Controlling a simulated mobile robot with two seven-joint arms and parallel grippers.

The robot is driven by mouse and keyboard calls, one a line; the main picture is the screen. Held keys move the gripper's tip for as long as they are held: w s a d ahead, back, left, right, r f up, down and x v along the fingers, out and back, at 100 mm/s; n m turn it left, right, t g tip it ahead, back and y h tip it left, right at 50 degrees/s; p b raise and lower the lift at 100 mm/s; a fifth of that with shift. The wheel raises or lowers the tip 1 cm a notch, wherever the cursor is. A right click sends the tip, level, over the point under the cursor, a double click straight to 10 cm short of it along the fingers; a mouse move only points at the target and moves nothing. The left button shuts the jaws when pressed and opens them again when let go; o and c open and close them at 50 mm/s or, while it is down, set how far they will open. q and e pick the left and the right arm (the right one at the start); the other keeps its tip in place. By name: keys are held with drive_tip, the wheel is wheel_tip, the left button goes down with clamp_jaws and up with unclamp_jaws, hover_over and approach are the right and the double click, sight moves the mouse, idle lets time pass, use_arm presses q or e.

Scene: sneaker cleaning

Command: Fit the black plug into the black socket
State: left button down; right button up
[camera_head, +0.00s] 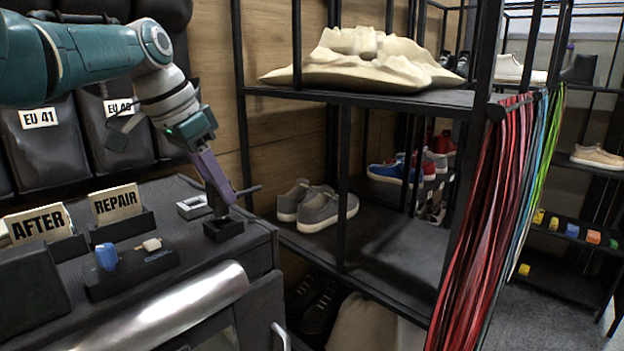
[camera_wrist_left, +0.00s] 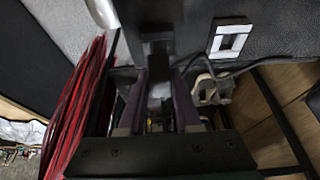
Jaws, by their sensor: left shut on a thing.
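My left gripper (camera_head: 222,205) reaches down from the left with its purple fingers at the black socket (camera_head: 223,231), a small block near the right end of the dark counter. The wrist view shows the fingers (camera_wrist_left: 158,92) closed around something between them. The black plug is mostly hidden by the fingers, and I cannot make out its shape. A black shape (camera_wrist_left: 157,48) lies just beyond the fingertips in the wrist view, apparently the socket. I cannot tell whether the plug is inside it or only above it. My right gripper is not in view.
A white-framed fitting (camera_head: 194,207) sits close left of the socket; it also shows in the wrist view (camera_wrist_left: 231,40). A black tray (camera_head: 130,272) holds a blue item (camera_head: 106,256). AFTER (camera_head: 38,224) and REPAIR (camera_head: 116,204) signs stand behind. A shelf with grey sneakers (camera_head: 318,207) is right.

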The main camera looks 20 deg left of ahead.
sight(208, 182)
use_arm(q)
drive_tip(key=shift+f+b, duration=1.3)
drive_tip(key=shift+f, duration=0.15)
drive_tip(key=c, duration=0.5)
unclamp_jaws()
drive_tip(key=shift+r, duration=0.1)
drive_tip(key=shift+s+r+p, duration=0.1)
drive_tip(key=shift+r+p, duration=0.4)
drive_tip(key=shift+p+v, duration=0.6)
drive_tip(key=shift+v, duration=0.45)
drive_tip(key=b+v, duration=0.2)
drive_tip(key=v, duration=0.4)
drive_tip(key=shift+a, duration=0.1)
drive_tip(key=shift+s+r, duration=0.2)
drive_tip(key=shift+r, duration=0.15)
